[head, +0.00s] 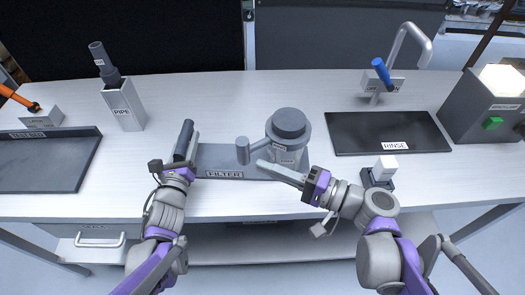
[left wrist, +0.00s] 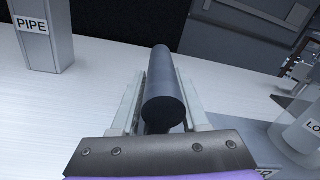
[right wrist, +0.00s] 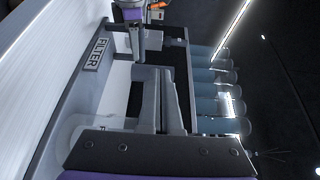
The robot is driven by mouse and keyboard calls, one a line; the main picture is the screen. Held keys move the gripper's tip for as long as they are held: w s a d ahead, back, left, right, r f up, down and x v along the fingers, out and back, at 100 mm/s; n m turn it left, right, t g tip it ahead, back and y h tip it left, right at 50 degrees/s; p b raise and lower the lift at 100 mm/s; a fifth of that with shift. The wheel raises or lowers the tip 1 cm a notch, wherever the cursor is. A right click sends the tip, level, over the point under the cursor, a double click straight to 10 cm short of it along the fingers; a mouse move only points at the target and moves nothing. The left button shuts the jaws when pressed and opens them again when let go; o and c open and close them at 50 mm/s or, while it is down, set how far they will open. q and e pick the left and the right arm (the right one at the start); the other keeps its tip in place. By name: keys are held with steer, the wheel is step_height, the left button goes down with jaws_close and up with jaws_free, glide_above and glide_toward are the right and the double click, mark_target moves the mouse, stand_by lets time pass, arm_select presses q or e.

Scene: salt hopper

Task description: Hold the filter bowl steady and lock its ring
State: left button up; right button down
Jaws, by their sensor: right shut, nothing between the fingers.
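The grey filter bowl (head: 288,132) with its dark round cap stands at the right end of the filter base (head: 210,158). A short grey cylinder (head: 243,151) sticks up beside the bowl's left side. My left gripper (head: 186,147) is at a dark handle at the base's left end. In the left wrist view its fingers lie on both sides of this dark handle (left wrist: 165,100) and seem shut on it. My right gripper (head: 262,164) is shut and empty, its tips in front of the bowl and near the short cylinder. Part of the bowl's lower front is hidden by it.
A pipe holder (head: 123,106) stands behind left of the filter. A dark rinse tray (head: 385,128), a blue-handled tap (head: 383,75) and a small block with a white top (head: 387,168) are to the right. A box with a green button (head: 490,105) stands far right.

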arm_select(q)
steer(key=o, duration=0.3)
steer(key=s, duration=0.8)
steer(key=s+a, duration=0.1)
steer(key=s, duration=0.3)
